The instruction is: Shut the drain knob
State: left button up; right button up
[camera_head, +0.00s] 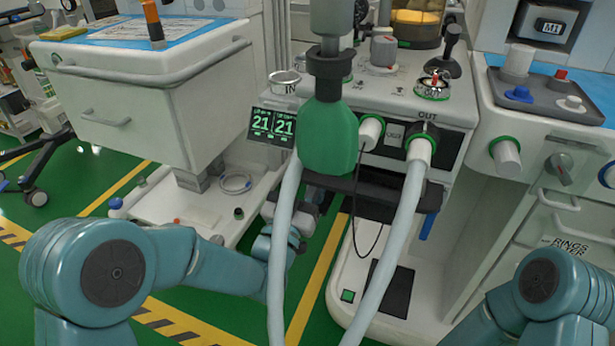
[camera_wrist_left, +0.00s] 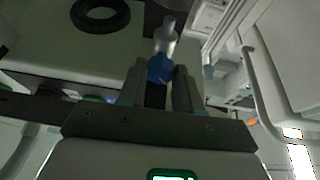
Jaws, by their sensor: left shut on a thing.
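A small blue knob (camera_wrist_left: 159,69), which looks like the drain knob, sits at the lower end of a pale, clear fitting (camera_wrist_left: 165,38) in the left wrist view. My left gripper (camera_wrist_left: 159,76) has one finger on each side of the knob and is shut on it. In the head view my left arm reaches in from the left, and its gripper (camera_head: 304,215) is low under the machine's front, partly hidden behind a pale hose. I cannot make out the knob in the head view. My right arm shows at the lower right, but its gripper is out of view.
Two pale hoses (camera_head: 402,235) hang down in front of the anaesthesia machine. A green bag (camera_head: 325,137) hangs between them. A white drawer cart (camera_head: 130,105) stands at the left, another cart (camera_head: 585,205) at the right. Green floor with yellow lines lies between.

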pick_arm(q)
jog(key=shift+m+h, duration=0.6)
jog(key=shift+m, duration=0.5)
jog(key=o, duration=1)
jog(key=shift+o, duration=0.2)
jog(key=shift+g, duration=0.3)
